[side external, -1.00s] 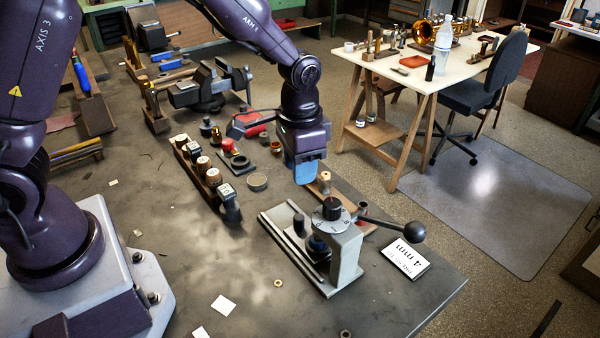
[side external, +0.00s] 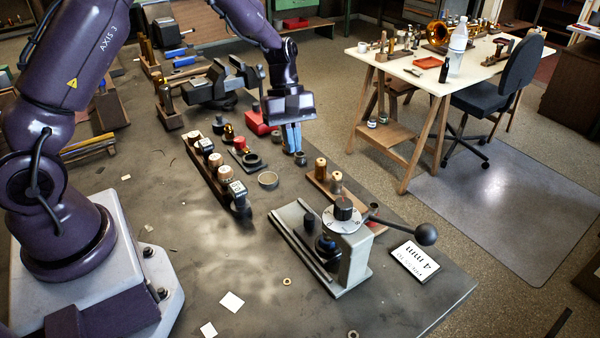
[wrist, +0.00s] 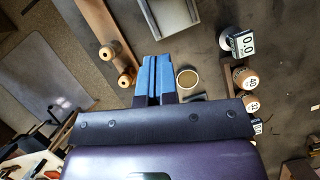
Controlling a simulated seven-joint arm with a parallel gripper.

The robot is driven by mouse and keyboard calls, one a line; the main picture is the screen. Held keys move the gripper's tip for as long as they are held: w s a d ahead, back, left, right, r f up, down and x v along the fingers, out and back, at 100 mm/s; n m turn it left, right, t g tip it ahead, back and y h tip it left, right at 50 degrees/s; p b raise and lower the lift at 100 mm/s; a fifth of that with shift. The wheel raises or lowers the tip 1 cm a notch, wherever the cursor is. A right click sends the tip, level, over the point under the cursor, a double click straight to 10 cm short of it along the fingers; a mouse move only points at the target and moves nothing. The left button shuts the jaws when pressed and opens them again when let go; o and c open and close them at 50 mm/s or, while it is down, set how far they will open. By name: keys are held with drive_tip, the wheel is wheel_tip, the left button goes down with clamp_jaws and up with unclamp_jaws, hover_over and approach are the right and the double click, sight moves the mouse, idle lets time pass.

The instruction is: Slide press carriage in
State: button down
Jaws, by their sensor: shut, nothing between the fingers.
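The press (side external: 352,262) stands on the bench with a grey rail base, an upright column, a numbered dial on top and a black ball-ended lever. Its carriage (side external: 327,246) is a dark piece low beside the column, partly hidden under the dial; a dark upright knob (side external: 308,223) stands nearer the rail's middle. How far in the carriage sits is hard to tell. My gripper (side external: 293,138) is shut and empty, blue fingers pointing down, behind the press and apart from it. In the wrist view my gripper (wrist: 158,62) shows its fingers together, with the press base (wrist: 168,14) at the top edge.
A wooden board with two pegs (side external: 322,176) lies between my gripper and the press. A row of numbered pieces (side external: 222,172) and a round dish (side external: 268,181) lie to the left. A "4 mm" card (side external: 415,260) lies right of the press. The front bench is mostly clear.

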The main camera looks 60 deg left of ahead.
sight(318, 234)
drive_tip(key=x, duration=0.8)
drive_tip(key=shift+s+d+f, duration=0.1)
drive_tip(key=shift+f, duration=0.2)
drive_tip(key=d, duration=0.3)
drive_tip(key=shift+s+f, duration=0.35)
drive_tip(key=shift+s+d, duration=0.15)
drive_tip(key=shift+d, duration=0.45)
drive_tip(key=shift+d, duration=1.95)
drive_tip(key=shift+a, duration=0.1)
